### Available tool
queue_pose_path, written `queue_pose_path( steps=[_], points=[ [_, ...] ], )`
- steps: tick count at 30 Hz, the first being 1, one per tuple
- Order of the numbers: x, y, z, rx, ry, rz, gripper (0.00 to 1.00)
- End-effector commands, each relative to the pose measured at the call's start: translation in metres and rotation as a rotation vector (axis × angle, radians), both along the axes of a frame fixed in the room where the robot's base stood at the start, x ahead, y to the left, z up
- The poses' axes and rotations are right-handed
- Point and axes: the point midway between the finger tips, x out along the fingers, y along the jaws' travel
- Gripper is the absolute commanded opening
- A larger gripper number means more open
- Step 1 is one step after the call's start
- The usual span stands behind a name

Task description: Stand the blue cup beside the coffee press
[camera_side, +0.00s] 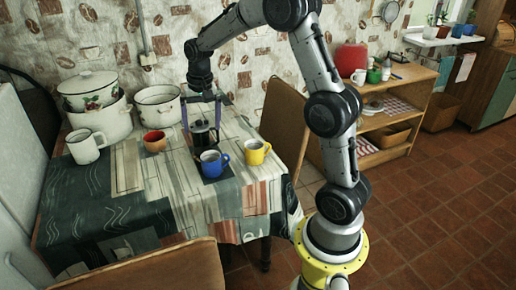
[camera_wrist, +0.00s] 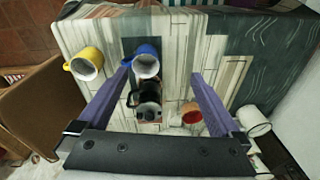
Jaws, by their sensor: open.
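The blue cup (camera_side: 212,164) stands upright on the table, just in front of the coffee press (camera_side: 202,137), with a small gap or contact that I cannot tell. In the wrist view the blue cup (camera_wrist: 146,64) is just above the coffee press (camera_wrist: 148,97). The press is dark with a black lid. My gripper (camera_side: 203,112) points down above the press, its two purple fingers spread wide. In the wrist view the open fingers (camera_wrist: 160,82) lie to either side of the press, with nothing seen held between them.
A yellow cup (camera_side: 256,152) stands right of the blue cup. A terracotta bowl (camera_side: 154,141), a white mug (camera_side: 85,146) and enamel pots (camera_side: 158,106) stand left and behind. The table's (camera_side: 110,215) front left is clear. Chairs touch its edges.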

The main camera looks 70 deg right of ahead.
Motion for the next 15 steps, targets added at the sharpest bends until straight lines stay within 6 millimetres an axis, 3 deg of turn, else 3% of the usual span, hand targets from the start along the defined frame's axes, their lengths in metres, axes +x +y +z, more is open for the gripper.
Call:
queue_pose_path(
  steps=[1,6,10,15],
  points=[
    [-0.013,0.018,0.02,-0.014,-0.026,0.059,1.0],
    [-0.062,0.068,0.066,-0.059,-0.098,0.258,1.0],
    [-0.107,0.1,0.088,-0.097,-0.155,0.408,1.0],
    [-0.169,0.133,0.098,-0.148,-0.229,0.6,1.0]
  ],
)
